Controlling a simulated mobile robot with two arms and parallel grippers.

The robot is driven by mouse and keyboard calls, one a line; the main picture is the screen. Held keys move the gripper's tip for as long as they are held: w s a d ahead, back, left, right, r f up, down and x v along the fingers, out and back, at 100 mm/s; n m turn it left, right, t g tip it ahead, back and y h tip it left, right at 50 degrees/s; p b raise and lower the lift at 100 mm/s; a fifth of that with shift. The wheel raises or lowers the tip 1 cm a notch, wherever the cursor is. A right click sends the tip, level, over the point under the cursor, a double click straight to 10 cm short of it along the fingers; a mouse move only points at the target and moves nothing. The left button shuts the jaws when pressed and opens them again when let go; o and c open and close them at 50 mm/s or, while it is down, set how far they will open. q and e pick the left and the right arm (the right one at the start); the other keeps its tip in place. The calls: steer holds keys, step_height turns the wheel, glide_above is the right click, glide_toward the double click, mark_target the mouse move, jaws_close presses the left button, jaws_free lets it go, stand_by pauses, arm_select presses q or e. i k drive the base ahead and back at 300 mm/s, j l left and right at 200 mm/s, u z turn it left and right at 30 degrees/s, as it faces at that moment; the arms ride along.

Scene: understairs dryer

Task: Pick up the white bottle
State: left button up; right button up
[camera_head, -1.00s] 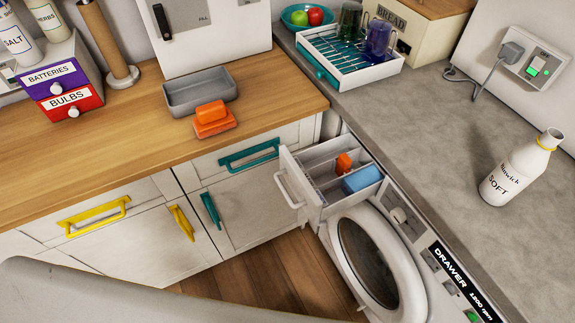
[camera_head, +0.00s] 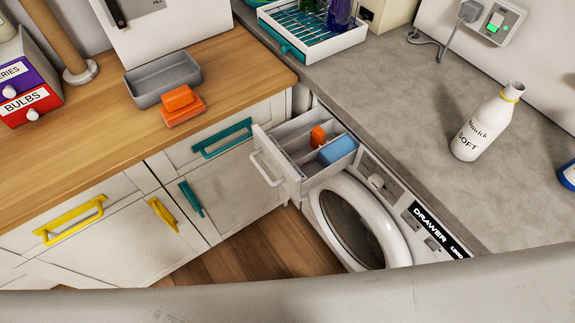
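The white bottle (camera_head: 487,122) has a yellow ring at its neck and dark lettering ending in "SOFT". It stands upright on the grey worktop at the right, apart from other things. Neither of my grippers is in the head view. A pale, blurred surface crosses the bottom of the picture, with no fingers showing on it.
The detergent drawer (camera_head: 305,155) of the washing machine (camera_head: 357,225) is pulled out, holding an orange and a blue item. A dish rack (camera_head: 310,42) stands at the back. A blue-labelled object (camera_head: 567,176) is cut off at the right edge. The worktop around the bottle is clear.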

mark_target(491, 116)
steer(key=z, duration=1.45)
